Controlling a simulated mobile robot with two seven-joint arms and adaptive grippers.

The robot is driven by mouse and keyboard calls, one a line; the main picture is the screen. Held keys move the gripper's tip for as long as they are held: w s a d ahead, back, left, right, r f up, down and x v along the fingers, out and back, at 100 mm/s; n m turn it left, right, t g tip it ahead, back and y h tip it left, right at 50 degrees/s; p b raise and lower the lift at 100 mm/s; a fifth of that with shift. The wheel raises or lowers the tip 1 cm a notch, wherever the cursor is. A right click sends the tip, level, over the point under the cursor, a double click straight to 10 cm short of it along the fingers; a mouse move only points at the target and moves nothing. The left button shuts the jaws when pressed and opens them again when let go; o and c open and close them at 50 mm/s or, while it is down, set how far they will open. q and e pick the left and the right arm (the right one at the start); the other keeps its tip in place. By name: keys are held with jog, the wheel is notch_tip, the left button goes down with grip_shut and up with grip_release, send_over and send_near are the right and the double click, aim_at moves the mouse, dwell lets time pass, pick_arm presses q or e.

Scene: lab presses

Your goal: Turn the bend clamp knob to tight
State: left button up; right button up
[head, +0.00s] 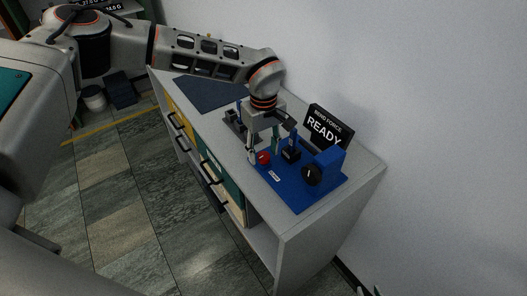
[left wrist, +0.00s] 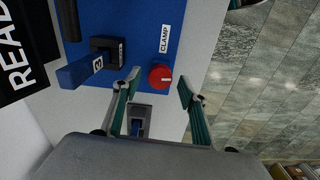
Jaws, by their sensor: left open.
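The clamp knob is a red round knob (head: 263,158) with a pale pointer line, on the blue base plate (head: 299,196) of the bend press. In the left wrist view the red knob (left wrist: 160,77) sits beside a white CLAMP label (left wrist: 165,39), its line running roughly across the picture. My left gripper (head: 263,155) is above the knob, pointing down. In the left wrist view its two fingers (left wrist: 158,86) are open, one on each side of the knob, with gaps showing. I cannot tell how far above the knob the fingertips are. My right gripper is not in view.
A black sign (head: 324,127) reading BEND FORCE READY stands behind the plate. A blue block with a black dial (head: 312,175) is to the right. A black fixture (head: 291,154) stands close by my gripper. A dark mat (head: 208,92) lies on the bench's far left.

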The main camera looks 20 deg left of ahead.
aim_at(264, 155)
pick_arm(q)
notch_tip(264, 155, up, 12)
jog(key=shift+f, duration=0.25)
dwell(0.5)
